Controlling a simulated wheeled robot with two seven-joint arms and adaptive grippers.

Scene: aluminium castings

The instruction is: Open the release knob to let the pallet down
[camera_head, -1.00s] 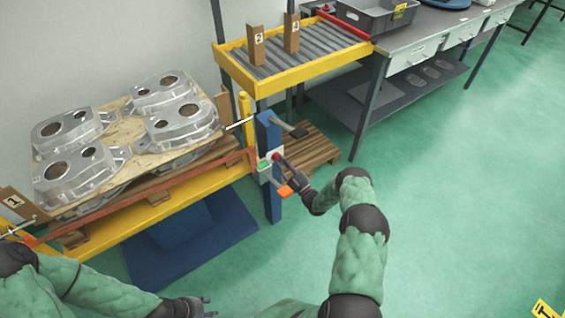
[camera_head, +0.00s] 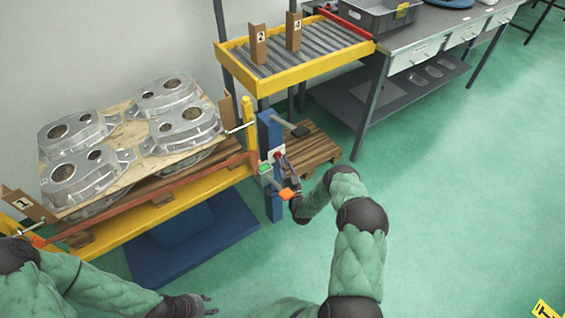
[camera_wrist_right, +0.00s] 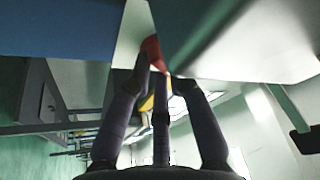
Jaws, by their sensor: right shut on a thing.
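A pallet (camera_head: 158,188) carrying several aluminium castings (camera_head: 75,178) sits over a yellow frame (camera_head: 170,208) at the left. At its right end a blue post (camera_head: 268,130) bears a small control box with a green part (camera_head: 265,168), a red round knob (camera_head: 278,155) and an orange part (camera_head: 287,194). My right gripper (camera_head: 289,184) is at this box, beside the post. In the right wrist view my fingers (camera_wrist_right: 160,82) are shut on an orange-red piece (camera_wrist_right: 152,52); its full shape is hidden. My left gripper (camera_head: 210,304) is empty, fingers apart, at the bottom.
A yellow roller table (camera_head: 240,72) with numbered brown brackets stands behind the post. A grey workbench (camera_head: 420,40) with a tray (camera_head: 375,14) is at the back right. Another wooden pallet (camera_head: 318,150) lies on the floor behind the post.

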